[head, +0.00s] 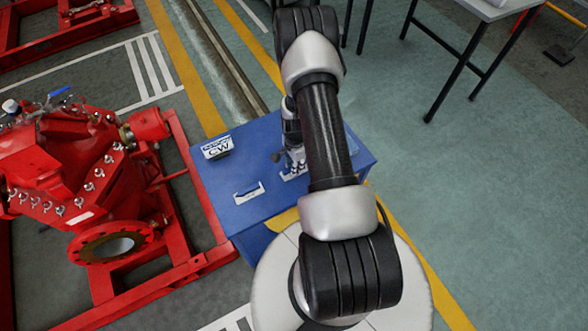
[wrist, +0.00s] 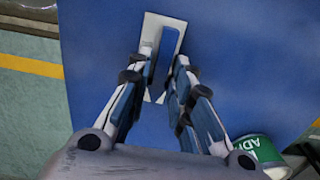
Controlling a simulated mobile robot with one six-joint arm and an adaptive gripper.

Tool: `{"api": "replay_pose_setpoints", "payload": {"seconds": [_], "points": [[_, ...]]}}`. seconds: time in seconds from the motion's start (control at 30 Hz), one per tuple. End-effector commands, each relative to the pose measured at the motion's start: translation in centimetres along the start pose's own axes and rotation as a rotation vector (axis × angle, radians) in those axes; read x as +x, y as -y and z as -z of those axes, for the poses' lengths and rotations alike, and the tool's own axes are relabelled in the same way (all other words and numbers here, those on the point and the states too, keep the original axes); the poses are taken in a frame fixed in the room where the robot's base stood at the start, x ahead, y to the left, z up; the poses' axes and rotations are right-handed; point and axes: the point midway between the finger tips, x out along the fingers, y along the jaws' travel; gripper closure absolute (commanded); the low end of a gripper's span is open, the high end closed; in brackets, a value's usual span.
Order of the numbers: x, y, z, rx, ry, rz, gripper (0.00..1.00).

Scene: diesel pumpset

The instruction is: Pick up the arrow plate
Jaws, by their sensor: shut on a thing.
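A white plate with a raised blue bar (wrist: 168,42) lies between the fingertips of my gripper (wrist: 162,66) in the wrist view. I take it for the arrow plate; no arrow shape is clear on it. My gripper is shut on it, one finger on each side, and the near part of the plate runs down between the fingers. In the head view my gripper (head: 292,166) points down over the blue table top, and my arm hides part of that area. Whether the plate touches the table cannot be told.
The blue table (head: 232,218) also bears a white plate lettered CW (head: 217,147) and another white and blue plate (head: 249,193). A green labelled can (wrist: 258,150) shows at the wrist view's lower right. The red pumpset (head: 75,170) stands close on the left. Open floor lies right.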

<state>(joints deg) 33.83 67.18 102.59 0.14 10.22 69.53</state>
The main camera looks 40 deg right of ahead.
Motion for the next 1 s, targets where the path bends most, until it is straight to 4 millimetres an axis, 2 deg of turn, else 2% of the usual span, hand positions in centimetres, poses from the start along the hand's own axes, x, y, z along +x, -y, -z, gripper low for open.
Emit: {"api": "replay_pose_setpoints", "payload": {"seconds": [0.33,0.53,0.67,1.0], "points": [[-0.2,0.0,0.0,0.0,0.0,0.001,1.0],[-2.1,0.1,0.0,0.0,-0.001,0.002,1.0],[-4.8,0.1,0.0,0.0,-0.001,0.003,1.0],[-14.6,0.1,0.1,0.0,-0.002,0.005,1.0]]}}
